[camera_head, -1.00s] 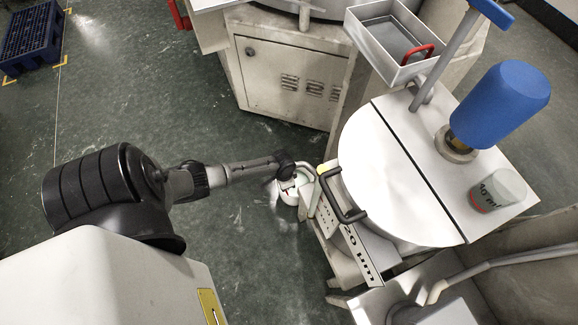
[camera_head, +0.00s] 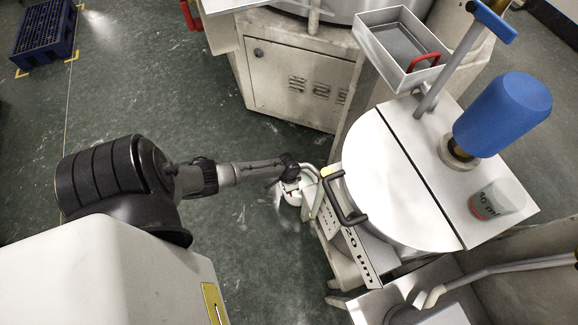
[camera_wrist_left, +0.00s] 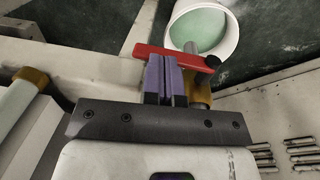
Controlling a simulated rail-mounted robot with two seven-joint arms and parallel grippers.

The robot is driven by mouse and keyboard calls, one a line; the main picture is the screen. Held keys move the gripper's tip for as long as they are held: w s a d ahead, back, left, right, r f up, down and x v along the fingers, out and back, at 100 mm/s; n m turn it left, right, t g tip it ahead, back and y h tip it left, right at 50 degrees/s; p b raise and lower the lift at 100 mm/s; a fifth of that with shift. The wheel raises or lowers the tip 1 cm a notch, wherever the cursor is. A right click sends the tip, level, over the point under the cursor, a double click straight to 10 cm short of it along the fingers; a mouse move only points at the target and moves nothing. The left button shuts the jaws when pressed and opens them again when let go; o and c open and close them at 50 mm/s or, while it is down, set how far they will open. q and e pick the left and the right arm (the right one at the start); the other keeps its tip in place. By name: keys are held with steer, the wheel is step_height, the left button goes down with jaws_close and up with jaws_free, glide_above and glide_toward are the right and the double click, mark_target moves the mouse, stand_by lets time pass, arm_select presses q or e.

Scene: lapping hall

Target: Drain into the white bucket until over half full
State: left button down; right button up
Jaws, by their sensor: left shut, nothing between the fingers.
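The white bucket (camera_head: 291,197) stands low beside the lapping machine, partly hidden by my left arm. In the left wrist view, the bucket (camera_wrist_left: 234,35) holds pale green liquid; its exact level is hard to judge. A red lever (camera_wrist_left: 145,50) lies across the near side of the bucket's mouth, with a brass fitting (camera_wrist_left: 198,90) beneath its right end. My left gripper (camera_wrist_left: 166,62) is shut and empty, its purple fingertips right at the lever; I cannot tell if they touch. In the head view its fingers are hidden. My right gripper is out of view.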

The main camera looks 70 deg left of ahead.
arm_select(q)
step_height(320, 180, up, 6)
steer(key=p, duration=0.5)
steer(key=shift+f, duration=0.25)
step_height(320, 180, up, 8)
steer(key=p, duration=0.4)
steer(key=s+d+f+g+h+b, duration=0.1)
steer(key=s+d+f+b, duration=0.3)
steer(key=s+f+b, duration=0.6)
steer(key=s+d+f+g+b, duration=0.1)
steer(key=s+d+f+b, duration=0.3)
steer(key=f+b, duration=0.65)
steer(key=s+d+f+t+h+b, duration=0.1)
steer(key=s+d+f+h+b, duration=0.1)
steer(key=d+f+b, duration=0.9)
steer(key=w+r+t+y+b, duration=0.2)
steer(key=r, duration=0.7)
steer(key=w+r+m+t+y+b, duration=0.1)
steer(key=w+r+t+b, duration=0.1)
steer(key=r, duration=0.8)
steer(key=shift+w+m+t+y, duration=0.3)
steer(key=shift+w+y, duration=0.1)
steer(key=shift+w, duration=0.4)
